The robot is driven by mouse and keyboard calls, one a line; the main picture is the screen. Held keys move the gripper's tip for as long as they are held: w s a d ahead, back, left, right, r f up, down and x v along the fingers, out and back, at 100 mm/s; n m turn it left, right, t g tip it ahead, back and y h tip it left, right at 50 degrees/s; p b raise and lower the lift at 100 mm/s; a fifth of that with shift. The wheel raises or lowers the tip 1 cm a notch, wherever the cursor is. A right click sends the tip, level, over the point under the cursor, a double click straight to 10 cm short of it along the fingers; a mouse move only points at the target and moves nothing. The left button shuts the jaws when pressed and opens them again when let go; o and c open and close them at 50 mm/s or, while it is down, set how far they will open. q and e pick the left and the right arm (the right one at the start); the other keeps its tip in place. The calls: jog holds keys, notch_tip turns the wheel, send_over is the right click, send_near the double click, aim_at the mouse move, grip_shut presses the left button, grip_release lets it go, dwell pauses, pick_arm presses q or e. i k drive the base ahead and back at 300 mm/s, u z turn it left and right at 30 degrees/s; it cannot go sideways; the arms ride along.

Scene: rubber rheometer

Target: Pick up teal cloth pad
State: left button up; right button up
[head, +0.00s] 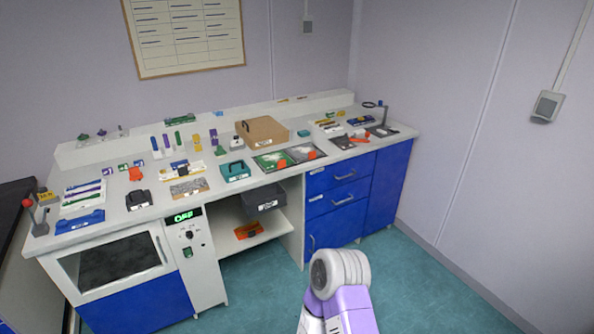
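Two teal things lie on the white counter (215,195). One is a small flat teal piece (303,133) near the back right, just right of the cardboard box. The other is a larger teal item (235,171) with a dark handle and a pale label, near the front middle. The small piece looks more like a cloth pad, but it is too small to be sure. Neither of my grippers shows. Only a white and purple part of my arm rises at the bottom, over the floor and well short of the counter.
A cardboard box (264,131) stands behind the larger teal item. Dark trays (306,153) lie in front of the small teal piece. A dark grey bin (262,199) sits below the counter edge. Blue drawers (337,196) are on the right. The teal floor (420,285) is clear.

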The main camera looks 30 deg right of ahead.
aim_at(303, 132)
jog(key=z, duration=0.75)
jog(key=i, duration=0.9)
jog(key=z, duration=0.25)
